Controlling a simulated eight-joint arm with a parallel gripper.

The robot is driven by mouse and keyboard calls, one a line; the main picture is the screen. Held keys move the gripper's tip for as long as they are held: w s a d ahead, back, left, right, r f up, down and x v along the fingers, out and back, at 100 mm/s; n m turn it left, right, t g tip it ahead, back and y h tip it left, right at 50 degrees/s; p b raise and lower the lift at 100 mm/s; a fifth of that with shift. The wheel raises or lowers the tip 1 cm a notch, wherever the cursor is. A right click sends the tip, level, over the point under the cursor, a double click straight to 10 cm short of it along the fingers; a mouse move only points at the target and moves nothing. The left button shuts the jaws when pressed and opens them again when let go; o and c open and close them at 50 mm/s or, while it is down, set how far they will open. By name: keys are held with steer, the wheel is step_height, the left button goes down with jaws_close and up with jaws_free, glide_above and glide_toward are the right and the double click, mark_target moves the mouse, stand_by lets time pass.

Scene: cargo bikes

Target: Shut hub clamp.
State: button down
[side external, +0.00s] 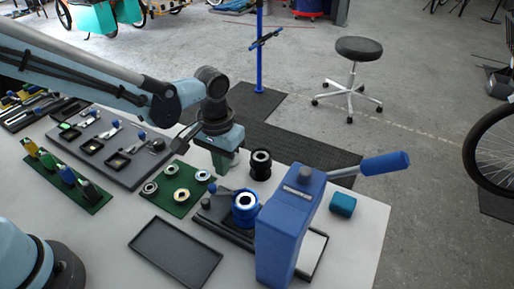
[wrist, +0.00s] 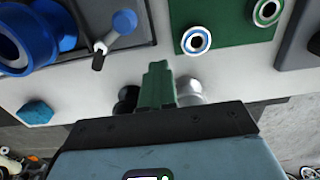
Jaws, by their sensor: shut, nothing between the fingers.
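The hub clamp is a blue ring-shaped body (side external: 245,211) on a dark base beside the blue press. It shows in part at the top left of the wrist view (wrist: 30,38). A small lever with a blue knob (wrist: 124,22) lies beside it, reaching left of the ring in the side view (side external: 213,188). I cannot tell whether the clamp is open or shut. My gripper (side external: 224,168) is above the table behind the clamp, apart from the lever. Its green fingers (wrist: 158,84) are together and empty.
A blue press (side external: 283,235) with a long handle (side external: 385,163) stands right of the clamp. A black cylinder (side external: 261,165) is close to my gripper. A green mat (side external: 176,205) with several bearings lies left. An empty dark tray (side external: 177,252) lies in front. A teal block (side external: 342,204) sits right.

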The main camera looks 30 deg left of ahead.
steer(key=shift+w+a, duration=0.1)
steer(key=shift+w, duration=0.25)
steer(key=shift+w+a, duration=0.2)
steer(key=shift+w, duration=0.25)
steer(key=shift+w, duration=0.15)
steer(key=shift+w+a, duration=0.25)
steer(key=shift+w, duration=0.25)
steer(key=shift+w, duration=0.15)
steer(key=shift+w+a, duration=0.25)
steer(key=shift+w, duration=0.2)
stand_by(0.4)
steer(key=shift+w+a, duration=0.25)
steer(key=shift+w, duration=0.4)
